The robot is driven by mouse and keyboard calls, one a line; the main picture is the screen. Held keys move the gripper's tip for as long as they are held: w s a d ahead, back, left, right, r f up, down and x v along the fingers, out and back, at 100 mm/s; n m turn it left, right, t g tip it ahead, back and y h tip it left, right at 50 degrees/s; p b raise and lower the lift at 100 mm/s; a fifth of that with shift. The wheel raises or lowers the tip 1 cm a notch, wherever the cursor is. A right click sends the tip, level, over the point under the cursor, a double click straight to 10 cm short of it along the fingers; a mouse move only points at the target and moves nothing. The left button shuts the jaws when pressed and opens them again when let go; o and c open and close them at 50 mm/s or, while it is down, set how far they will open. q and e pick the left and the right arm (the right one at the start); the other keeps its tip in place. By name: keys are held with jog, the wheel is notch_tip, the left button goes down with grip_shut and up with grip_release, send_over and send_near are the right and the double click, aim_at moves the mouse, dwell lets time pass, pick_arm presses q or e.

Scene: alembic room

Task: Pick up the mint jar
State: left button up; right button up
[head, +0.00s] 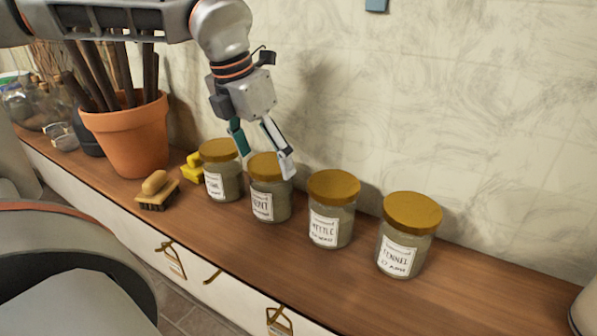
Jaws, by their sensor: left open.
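The mint jar (268,206) is a glass jar with a gold lid and a white label that appears to read MINT. It stands upright on the wooden counter, second from the left in a row of similar jars. My left gripper (264,162) is open, pointing down at the mint jar's lid. One finger overlaps the lid's right side in the picture; the other is up at its left, near the neighbouring jar. I cannot tell whether either finger touches. My right gripper is not in view.
A similar jar (222,180) stands close on the left. The nettle jar (331,222) and fennel jar (402,250) stand to the right. A brush (157,190), a yellow object (193,168) and a terracotta pot (130,140) are at the left. The wall (450,110) rises behind.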

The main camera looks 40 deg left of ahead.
pick_arm(q)
jog(key=shift+w+r, duration=0.1)
jog(key=shift+w, duration=0.05)
jog(key=shift+f, duration=0.45)
jog(key=shift+x, duration=0.75)
jog(key=x, duration=0.4)
jog(key=shift+w+d+f+p, duration=0.15)
jog(key=shift+w+p, duration=0.15)
jog(key=shift+p, duration=0.05)
jog(key=shift+w+f, duration=0.15)
jog(key=shift+f, duration=0.25)
jog(key=c, duration=1.5)
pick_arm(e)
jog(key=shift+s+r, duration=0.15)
